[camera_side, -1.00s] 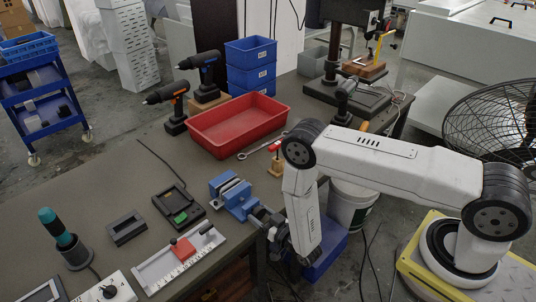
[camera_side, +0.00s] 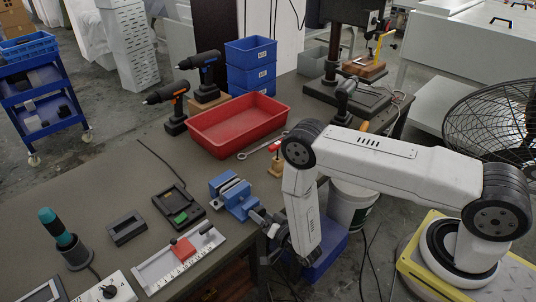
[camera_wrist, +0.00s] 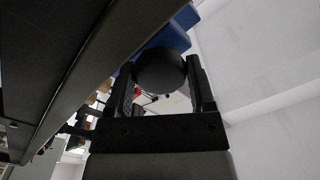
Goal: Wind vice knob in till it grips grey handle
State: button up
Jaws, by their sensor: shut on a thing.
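The small blue vice (camera_side: 228,186) with pale grey jaw faces stands at the bench's front edge in the side view. Its round black knob (camera_wrist: 160,75) shows in the wrist view between my two fingers. My gripper (camera_wrist: 160,66) is shut on the knob, one finger on each side. In the side view my gripper (camera_side: 262,218) is at the front end of the vice, low beside the bench edge, and hides the knob there. A blue part of the vice (camera_wrist: 172,38) shows behind the knob. I cannot clearly make out a grey handle between the jaws.
A red tray (camera_side: 237,125) and a wrench (camera_side: 262,146) lie behind the vice. A wooden block with a red-topped tool (camera_side: 276,160) stands to its right. A black frame (camera_side: 179,205) and a white ruled fixture (camera_side: 165,268) lie to its left. A bucket (camera_side: 352,205) stands below.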

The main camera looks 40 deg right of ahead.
jog(key=o, duration=1.2)
jog(key=shift+n, duration=0.3)
